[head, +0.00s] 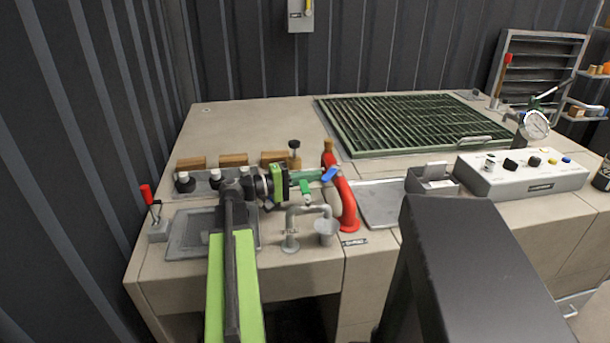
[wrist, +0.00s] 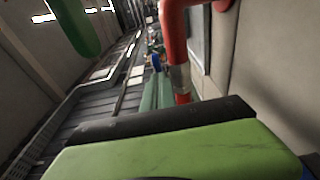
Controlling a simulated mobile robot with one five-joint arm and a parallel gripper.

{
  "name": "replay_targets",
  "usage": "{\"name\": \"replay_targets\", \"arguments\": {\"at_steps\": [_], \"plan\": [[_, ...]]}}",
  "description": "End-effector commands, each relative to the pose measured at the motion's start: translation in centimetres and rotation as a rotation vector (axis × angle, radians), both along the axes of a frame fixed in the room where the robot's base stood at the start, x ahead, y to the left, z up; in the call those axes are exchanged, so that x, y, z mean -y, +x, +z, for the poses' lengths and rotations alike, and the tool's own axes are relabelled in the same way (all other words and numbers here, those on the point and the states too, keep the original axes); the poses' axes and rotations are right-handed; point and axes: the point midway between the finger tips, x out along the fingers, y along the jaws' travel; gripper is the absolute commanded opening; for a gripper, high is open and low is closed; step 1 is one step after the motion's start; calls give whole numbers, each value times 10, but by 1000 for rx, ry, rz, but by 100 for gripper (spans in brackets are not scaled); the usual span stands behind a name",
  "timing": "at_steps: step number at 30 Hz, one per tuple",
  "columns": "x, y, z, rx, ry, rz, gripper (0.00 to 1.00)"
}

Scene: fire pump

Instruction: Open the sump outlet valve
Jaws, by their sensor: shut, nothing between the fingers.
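My gripper (head: 284,184) is shut and empty at the left end of a short green pipe (head: 306,175), in the head view. A blue lever handle (head: 329,174) sits at that pipe's right end, beside a curved red pipe (head: 347,207); the lever also shows in the wrist view (wrist: 155,62). A green handle (head: 307,190) hangs below the green pipe, close to my gripper; whether they touch I cannot tell. A black-knobbed brass valve (head: 294,158) stands behind. I cannot tell from any label which one is the sump outlet valve.
A grey pipe bend (head: 308,210) ends over a grey cup (head: 326,227) in front of my gripper. A red-handled lever (head: 149,200) stands left. A green grating (head: 410,122) and a control box (head: 522,180) lie to the right. The bench's back left is clear.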

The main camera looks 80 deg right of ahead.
Motion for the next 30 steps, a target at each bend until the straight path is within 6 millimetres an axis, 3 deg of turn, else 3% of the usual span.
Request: {"name": "replay_targets", "arguments": {"at_steps": [12, 30], "plan": [[-16, -21, 0, 0, 0, -4, 0], [-18, -25, 0, 0, 0, -5, 0]]}}
